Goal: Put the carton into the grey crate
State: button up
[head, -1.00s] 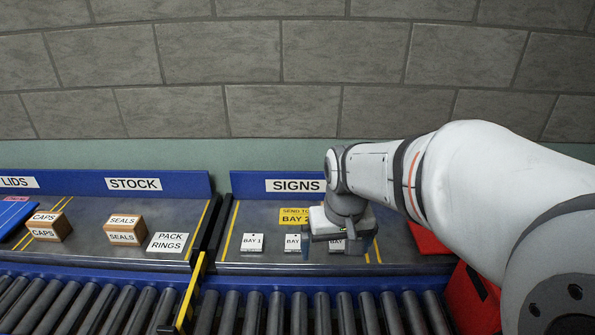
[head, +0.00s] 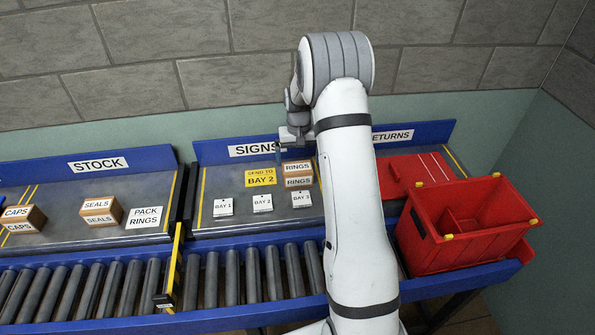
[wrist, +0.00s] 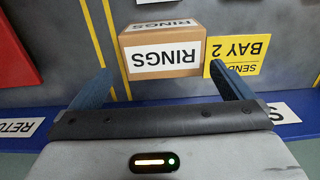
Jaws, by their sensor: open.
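A brown carton marked RINGS (head: 298,168) stands on the SIGNS section of the bench, right of the yellow SEND TO BAY 2 sign. In the wrist view the carton (wrist: 162,50) lies ahead of and roughly between my open fingers. My gripper (wrist: 163,84) is open, and nothing is seen held. In the head view my gripper (head: 290,145) is at the back of the bench, beside the carton, partly hidden by my arm. No grey crate shows; a red crate (head: 465,258) with yellow corners stands at the right.
Cartons marked SEALS (head: 101,211) and CAPS (head: 22,218) stand left. Yellow sign (head: 261,177) and several small BAY tags lie near the RINGS carton. A roller conveyor (head: 230,275) runs in front. A red panel (head: 408,172) lies under RETURNS.

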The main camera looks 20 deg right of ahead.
aim_at(298, 167)
jog(key=f, duration=0.2)
jog(key=f+p, duration=0.1)
jog(key=f, duration=0.1)
jog(key=s+f+p, duration=0.1)
jog(key=f, duration=0.1)
jog(key=shift+a+f, duration=0.2)
jog(key=shift+a, duration=0.1)
jog(key=shift+w+f, duration=0.1)
jog(key=shift+f, duration=0.45)
jog(key=shift+c, duration=0.6)
jog(key=c, duration=0.9)
jog(key=shift+c, duration=0.4)
jog(key=shift+r, duration=0.15)
